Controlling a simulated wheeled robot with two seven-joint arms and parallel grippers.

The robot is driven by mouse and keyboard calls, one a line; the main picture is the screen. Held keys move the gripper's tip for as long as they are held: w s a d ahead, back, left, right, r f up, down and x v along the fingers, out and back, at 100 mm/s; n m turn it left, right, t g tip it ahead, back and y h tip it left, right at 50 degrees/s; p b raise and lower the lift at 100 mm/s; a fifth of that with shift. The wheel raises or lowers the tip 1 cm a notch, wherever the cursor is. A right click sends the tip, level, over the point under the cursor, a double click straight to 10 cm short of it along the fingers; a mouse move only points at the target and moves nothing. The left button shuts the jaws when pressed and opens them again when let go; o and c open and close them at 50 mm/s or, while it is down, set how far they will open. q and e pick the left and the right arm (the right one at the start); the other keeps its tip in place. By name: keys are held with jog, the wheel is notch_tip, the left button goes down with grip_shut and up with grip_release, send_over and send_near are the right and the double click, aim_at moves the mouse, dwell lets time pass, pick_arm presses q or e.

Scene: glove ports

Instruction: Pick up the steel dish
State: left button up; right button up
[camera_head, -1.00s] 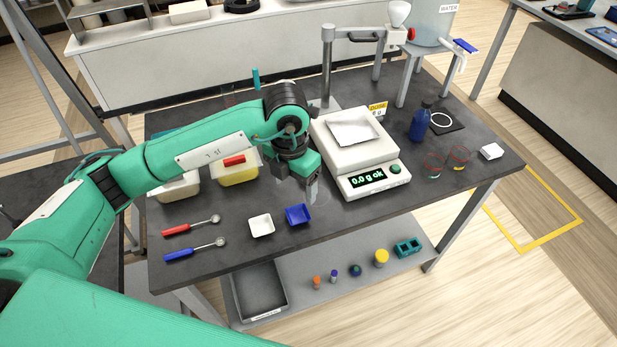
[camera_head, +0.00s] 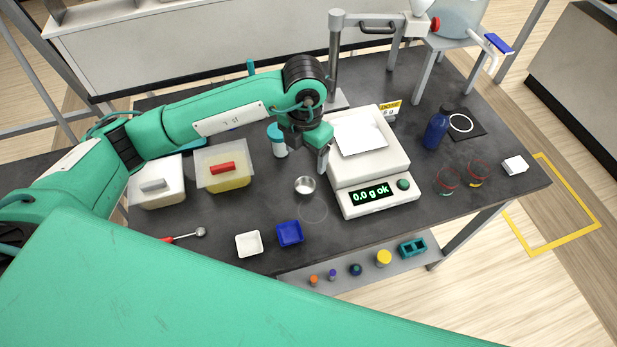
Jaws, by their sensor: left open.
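The steel dish (camera_head: 304,185) is a small round silver cup. It stands upright on the dark bench, left of the white scale and just behind a faint ring outline (camera_head: 313,211). My left gripper (camera_head: 311,154) is open with nothing seen between its fingers. It hangs behind and above the dish, close to the scale's left edge, apart from the dish. My right gripper is not in view.
The scale (camera_head: 374,197) reads 0.0 g and carries a white sheet. A white tray (camera_head: 248,243) and a blue tray (camera_head: 290,233) lie in front. A teal-capped jar (camera_head: 279,147) and a yellow-filled tub (camera_head: 226,180) stand to the left.

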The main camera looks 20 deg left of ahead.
pick_arm(q)
jog(key=p, duration=0.1)
send_over(306, 188)
notch_tip(306, 188, down, 5)
jog(key=shift+s+a+f, duration=0.1)
jog(key=shift+s+f, duration=0.05)
jog(key=shift+f, duration=0.35)
jog(key=shift+f+p, duration=0.45)
jog(key=shift+p, duration=0.4)
notch_tip(306, 188, down, 3)
jog(key=shift+f+p, duration=0.15)
jog(key=shift+p, duration=0.7)
jog(key=shift+f, duration=0.5)
jog(key=c, duration=1)
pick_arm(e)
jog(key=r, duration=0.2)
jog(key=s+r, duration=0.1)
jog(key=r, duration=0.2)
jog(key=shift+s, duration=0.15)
